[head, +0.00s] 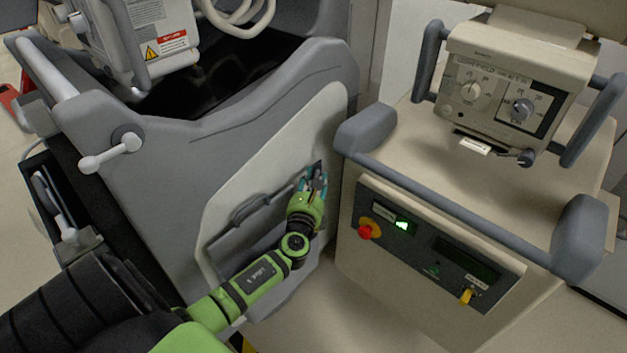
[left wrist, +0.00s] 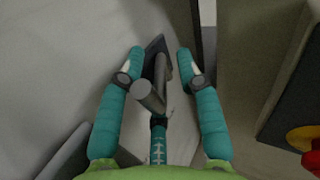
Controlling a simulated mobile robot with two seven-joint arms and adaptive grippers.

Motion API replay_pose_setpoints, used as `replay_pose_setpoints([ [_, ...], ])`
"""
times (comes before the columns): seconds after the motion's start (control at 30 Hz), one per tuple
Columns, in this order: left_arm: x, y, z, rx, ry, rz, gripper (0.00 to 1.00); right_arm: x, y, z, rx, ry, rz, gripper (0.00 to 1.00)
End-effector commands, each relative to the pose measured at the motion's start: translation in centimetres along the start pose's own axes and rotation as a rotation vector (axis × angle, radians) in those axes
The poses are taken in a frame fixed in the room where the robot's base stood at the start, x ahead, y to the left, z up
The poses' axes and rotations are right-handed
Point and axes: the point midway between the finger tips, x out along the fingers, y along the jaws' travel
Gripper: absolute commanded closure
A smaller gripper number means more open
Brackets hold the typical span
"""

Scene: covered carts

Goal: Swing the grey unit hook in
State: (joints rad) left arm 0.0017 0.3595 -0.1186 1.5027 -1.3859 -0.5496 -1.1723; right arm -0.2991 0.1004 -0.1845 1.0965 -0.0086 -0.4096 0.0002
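The hook is a short grey rounded peg (left wrist: 150,97) on a dark plate (left wrist: 155,47), fixed to the pale side panel (head: 225,215) of the grey unit (head: 245,130). In the left wrist view it stands out toward the camera, between my fingers. My left gripper (head: 313,180) is at the panel's right edge and mostly hides the hook in the head view. Its teal fingers are spread on either side of the hook in the left wrist view (left wrist: 160,65). I see no clear contact. My right gripper is not in view.
A beige cart (head: 400,285) stands close to the right, with a grey rail (head: 450,210) and a red knob (head: 365,232). The gap between the units is narrow. A dark recessed handle (head: 250,208) lies left of my gripper. A pale lever (head: 110,153) sticks out farther left.

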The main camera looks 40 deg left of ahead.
Motion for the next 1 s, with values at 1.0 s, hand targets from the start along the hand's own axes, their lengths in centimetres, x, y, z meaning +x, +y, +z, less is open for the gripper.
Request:
replay_pose_setpoints([
  [1.0,-12.0,0.0,0.0,0.000,-0.001,0.000,0.65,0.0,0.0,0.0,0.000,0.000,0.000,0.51],
])
